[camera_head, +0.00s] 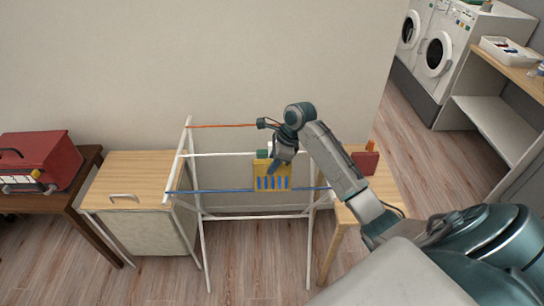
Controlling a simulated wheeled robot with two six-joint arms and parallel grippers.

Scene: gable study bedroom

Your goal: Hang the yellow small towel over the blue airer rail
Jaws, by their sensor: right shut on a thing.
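The yellow small towel (258,178), with blue marks along its lower part, is at the middle of the airer. My right gripper (275,168) is shut on it at its upper part. The towel's lower edge lines up with the blue airer rail (215,191) and hides a stretch of it. I cannot tell whether the towel touches the rail or is in front of or above it. The blue rail is the front one on the white airer frame (204,250). My left gripper is out of view.
An orange rail (225,126) and a white rail (220,155) lie behind the blue one. A wooden-topped cabinet (135,175) stands left of the airer, with a red box (40,160) further left. A wooden table (385,190) with a dark red object (365,162) stands right.

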